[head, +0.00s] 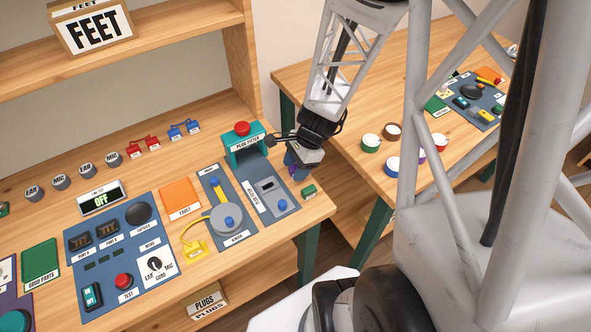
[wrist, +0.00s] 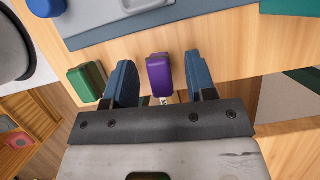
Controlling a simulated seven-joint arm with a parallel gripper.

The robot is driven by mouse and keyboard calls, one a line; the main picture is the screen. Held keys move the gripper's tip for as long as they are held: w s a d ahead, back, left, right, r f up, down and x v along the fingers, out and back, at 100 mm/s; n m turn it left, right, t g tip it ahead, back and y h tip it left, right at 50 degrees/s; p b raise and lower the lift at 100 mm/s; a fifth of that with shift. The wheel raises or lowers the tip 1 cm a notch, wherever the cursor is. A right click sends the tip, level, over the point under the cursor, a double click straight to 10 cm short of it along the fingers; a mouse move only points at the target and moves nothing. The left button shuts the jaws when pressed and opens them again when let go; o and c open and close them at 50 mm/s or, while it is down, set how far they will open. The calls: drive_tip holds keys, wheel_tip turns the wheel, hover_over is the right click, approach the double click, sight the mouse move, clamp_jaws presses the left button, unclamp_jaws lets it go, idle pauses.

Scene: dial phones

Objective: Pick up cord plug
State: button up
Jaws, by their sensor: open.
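A purple plug-like block (wrist: 159,74) with a small metal tip lies at the table edge in the wrist view. My gripper (wrist: 160,72) is open, with one blue finger on each side of it and a gap on both sides. In the head view my gripper (head: 294,166) is low at the table's right end, beside the teal plug tester (head: 240,148), and hides most of the purple block. A green block (head: 308,192) lies nearby; it also shows left of my fingers in the wrist view (wrist: 87,81). A yellow plug (head: 193,248) with a yellow cord lies by the winder. I cannot tell which is labelled the cord plug.
A blue-grey panel (head: 262,184) lies just left of my gripper. The winder panel (head: 224,222) and an orange pad (head: 180,195) lie farther left. A second table (head: 340,115) with round coloured containers stands to the right, across a gap. A box labelled plugs (head: 207,300) sits below.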

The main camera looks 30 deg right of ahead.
sight(296, 167)
clamp_jaws()
drive_tip(key=shift+r, duration=0.1)
drive_tip(key=shift+r, duration=4.9)
